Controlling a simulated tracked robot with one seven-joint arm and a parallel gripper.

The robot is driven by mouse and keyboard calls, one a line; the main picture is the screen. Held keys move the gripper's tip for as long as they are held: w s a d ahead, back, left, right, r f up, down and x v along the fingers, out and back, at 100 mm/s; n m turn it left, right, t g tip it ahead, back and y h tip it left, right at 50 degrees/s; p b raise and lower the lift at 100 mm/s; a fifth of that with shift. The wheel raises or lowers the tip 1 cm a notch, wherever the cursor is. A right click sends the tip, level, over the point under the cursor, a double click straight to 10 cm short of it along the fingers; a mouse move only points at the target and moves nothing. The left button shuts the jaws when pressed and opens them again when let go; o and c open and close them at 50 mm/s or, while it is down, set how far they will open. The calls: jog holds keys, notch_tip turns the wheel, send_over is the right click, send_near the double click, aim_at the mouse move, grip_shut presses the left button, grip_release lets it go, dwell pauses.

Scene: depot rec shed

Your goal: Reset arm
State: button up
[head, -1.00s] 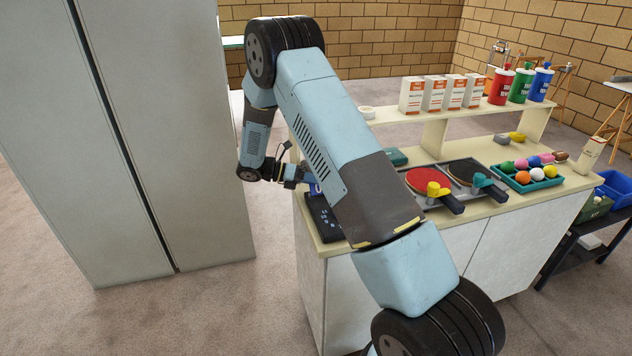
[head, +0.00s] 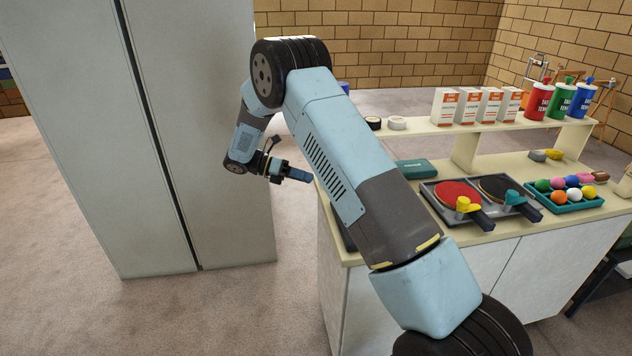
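My arm reaches across the view and folds down at its far end. My gripper (head: 298,175) is small in the head view, in the gap between the grey cabinet (head: 200,130) and the left end of the cream counter (head: 345,258). It points right, toward the counter. A blue part shows at its tip; I cannot tell whether this is the fingers or something held, nor how far apart the fingers are.
The counter holds a red paddle (head: 459,194), a dark paddle (head: 502,192), a teal tray (head: 590,205) of coloured balls and a teal box (head: 417,169). White cartons (head: 467,105) and tubs (head: 562,100) stand on its shelf. Carpet (head: 70,190) is open at left.

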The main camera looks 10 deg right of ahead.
jog(key=shift+a+r, duration=0.1)
jog(key=shift+a, duration=0.3)
jog(key=shift+r, duration=0.1)
jog(key=s+d+r+m+t+y, duration=0.1)
jog(key=s+d+r+m+y, duration=0.3)
jog(key=r, duration=0.3)
jog(key=s+d+r+m+y, duration=0.1)
jog(key=s+d+r+m, duration=0.2)
jog(key=s+r, duration=0.35)
jog(key=s+d+r+m+t+y, duration=0.1)
jog(key=s+d+r+m+y, duration=0.3)
jog(key=r, duration=0.4)
jog(key=s+r+m+t+y, duration=0.2)
jog(key=s+m, duration=0.4)
jog(key=s, duration=0.6)
jog(key=s+d+r+m+t+y, duration=0.1)
jog(key=s+r+m+t+y, duration=0.2)
jog(key=s, duration=0.9)
jog(key=shift+d+m+t, duration=0.3)
jog(key=shift+m+t, duration=0.9)
jog(key=shift+m, duration=0.6)
jog(key=shift+r, duration=0.1)
